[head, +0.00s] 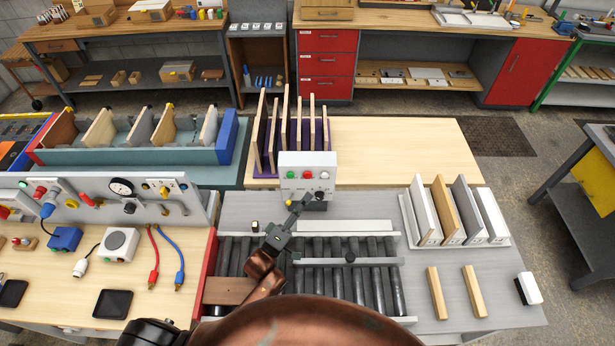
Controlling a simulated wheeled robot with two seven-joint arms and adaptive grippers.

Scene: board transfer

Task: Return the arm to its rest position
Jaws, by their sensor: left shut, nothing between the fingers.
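My left gripper (301,204) is in the middle of the view, at the end of my copper-coloured arm. It is shut and empty, and its tips point up and away, in front of the white button box (308,163). Whether the tips touch the box cannot be told. Below it is the roller conveyor (375,285), partly hidden by my arm. A brown wooden board (228,291) lies at the conveyor's left end beside my arm. My right gripper is not in view.
A purple rack (264,172) with several upright boards stands behind the button box. A white rack (503,241) with several boards stands right, near two wooden strips (437,293) (474,291). A gauge panel (90,197) stands left.

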